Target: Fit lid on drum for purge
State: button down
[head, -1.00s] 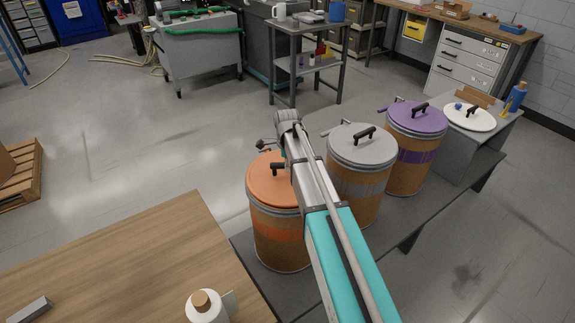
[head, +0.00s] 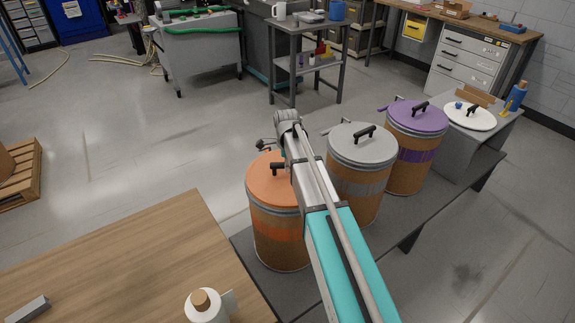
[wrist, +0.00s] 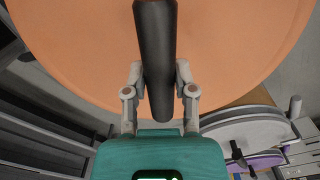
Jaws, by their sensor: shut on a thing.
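The orange lid (head: 270,183) with its black bar handle (head: 278,169) lies over the top of the brown drum with an orange band (head: 280,240). Whether it is fully seated cannot be told, as my arm covers its right side. In the wrist view the orange lid (wrist: 70,40) fills the top, and my gripper (wrist: 158,75) is shut on its black handle (wrist: 156,40), one finger on each side. In the head view my gripper is mostly hidden behind my arm. A metal lever (head: 264,145) shows at the orange drum's far rim.
A grey-lidded drum (head: 362,147) and a purple-lidded drum (head: 416,117) stand to the right on the dark bench (head: 410,222). A white lid (head: 482,121) lies on a grey stand. A wooden table (head: 120,255) with a paper roll (head: 203,309) is near left.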

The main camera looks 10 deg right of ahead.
jog(key=shift+f+b, duration=0.35)
dwell(0.5)
jog(key=shift+c, duration=1.8)
grip_release()
jog(key=o, duration=0.4)
jog(key=shift+c, duration=0.2)
jog(key=shift+r, duration=0.15)
jog(key=shift+s+r+p, duration=0.1)
jog(key=shift+r+p, duration=3.3)
jog(key=shift+p, duration=0.1)
